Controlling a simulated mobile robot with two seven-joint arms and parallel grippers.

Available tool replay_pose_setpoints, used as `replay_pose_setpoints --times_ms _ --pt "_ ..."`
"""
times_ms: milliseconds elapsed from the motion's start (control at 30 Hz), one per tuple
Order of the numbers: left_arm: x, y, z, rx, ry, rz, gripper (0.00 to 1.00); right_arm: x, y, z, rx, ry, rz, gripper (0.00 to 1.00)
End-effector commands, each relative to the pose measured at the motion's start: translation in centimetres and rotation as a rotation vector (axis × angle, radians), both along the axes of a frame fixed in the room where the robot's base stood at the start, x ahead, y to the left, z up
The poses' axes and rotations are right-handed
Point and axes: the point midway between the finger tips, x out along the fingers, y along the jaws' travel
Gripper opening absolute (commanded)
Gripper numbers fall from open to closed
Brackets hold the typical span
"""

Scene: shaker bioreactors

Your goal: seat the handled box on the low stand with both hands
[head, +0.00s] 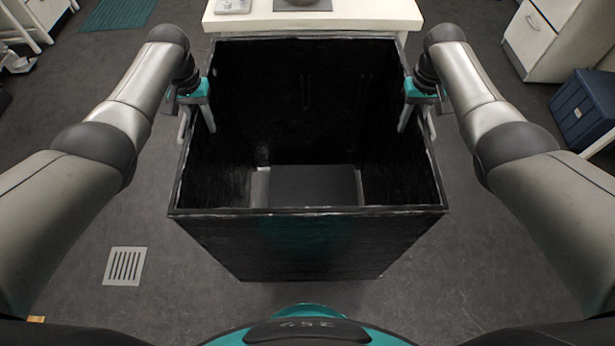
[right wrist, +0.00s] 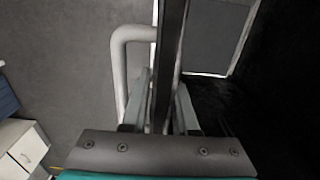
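The handled box (head: 310,245) is large, black and open-topped, with worn pale edges and a greyish floor. It stands in front of me in the head view, between my arms. A pale tubular handle (right wrist: 118,70) shows outside its right wall in the right wrist view. My right gripper (right wrist: 163,95) has one finger on each side of that wall, close against it; it is also at the right rim in the head view (head: 416,118). My left gripper (head: 196,118) is at the left rim in the same way. The low stand cannot be made out; the box hides the floor beneath it.
A white-topped table (head: 240,22) with a dark bowl-like object stands just behind the box. A white cabinet (head: 530,38) and a dark blue box (head: 588,108) are at the right. A floor grate (head: 124,266) lies at the left. The grey floor beside the box is clear.

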Motion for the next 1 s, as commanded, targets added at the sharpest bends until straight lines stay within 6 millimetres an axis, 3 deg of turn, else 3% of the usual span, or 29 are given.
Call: replay_pose_setpoints --times_ms 200,567,833,1000 --pt "0.0 -0.05 -1.16 0.0 0.0 -0.001 0.28 -0.03 -0.02 -1.17 -0.001 0.001 0.0 0.28" --pt "0.0 -0.03 -1.36 0.0 -0.001 -0.001 0.28 -0.01 -0.03 -1.37 -0.001 0.0 0.0 0.28" --pt "-0.01 -0.02 -1.35 0.0 0.0 -0.001 0.0 -0.02 -0.03 -1.36 -0.001 0.0 0.0 0.0" --pt "-0.02 -0.02 -1.35 0.0 0.0 -0.001 0.0 -0.02 -0.02 -1.36 -0.001 0.0 0.0 0.0"
